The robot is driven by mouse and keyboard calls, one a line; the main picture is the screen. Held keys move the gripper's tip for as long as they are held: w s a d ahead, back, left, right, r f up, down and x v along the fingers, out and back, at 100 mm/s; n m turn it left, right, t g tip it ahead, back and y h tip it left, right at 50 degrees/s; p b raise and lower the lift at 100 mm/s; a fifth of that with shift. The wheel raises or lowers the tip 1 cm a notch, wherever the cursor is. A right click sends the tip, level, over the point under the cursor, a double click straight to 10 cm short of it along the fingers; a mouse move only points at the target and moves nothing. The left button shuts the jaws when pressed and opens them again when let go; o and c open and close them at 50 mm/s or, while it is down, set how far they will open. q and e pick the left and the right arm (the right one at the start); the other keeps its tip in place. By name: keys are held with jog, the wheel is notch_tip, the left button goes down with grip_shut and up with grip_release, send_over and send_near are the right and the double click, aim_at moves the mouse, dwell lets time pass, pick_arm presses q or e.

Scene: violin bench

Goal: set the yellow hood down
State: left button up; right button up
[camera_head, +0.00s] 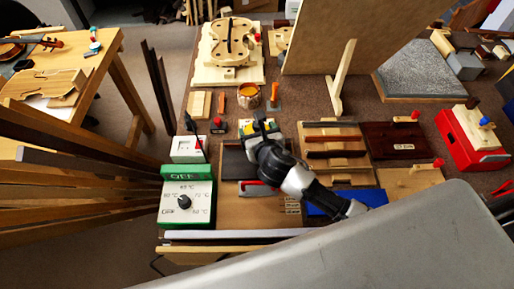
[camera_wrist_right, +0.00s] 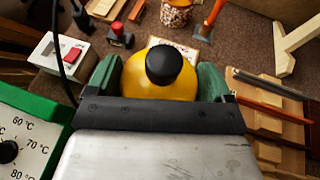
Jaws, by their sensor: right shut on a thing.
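The yellow hood (camera_wrist_right: 135,84) is a rounded yellow dome with a black knob on top. In the wrist view it sits between the green pads of my right gripper (camera_wrist_right: 160,82), which is shut on it. In the head view my right gripper (camera_head: 259,130) is over the middle left of the bench, just in front of the jar, and mostly covers the hood. Whether the hood's underside touches the bench is hidden. My left gripper is not in view.
A green temperature box (camera_head: 186,202) and a white switch box (camera_head: 187,149) stand at the left. Behind are a jar (camera_head: 249,96), an orange-handled tool (camera_head: 273,98) and a violin body in a form (camera_head: 232,45). A slatted wooden rack (camera_head: 335,152) is at the right.

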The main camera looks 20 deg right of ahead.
notch_tip(320, 180, down, 7)
jog(key=shift+r+b, duration=0.1)
jog(key=shift+b, duration=0.45)
jog(key=shift+f, duration=0.3)
jog(key=shift+f, duration=0.15)
jog(key=o, duration=0.9)
jog(key=shift+c, duration=0.2)
jog(key=shift+r, duration=0.25)
jog(key=v, duration=1.2)
jog(key=shift+f, duration=0.15)
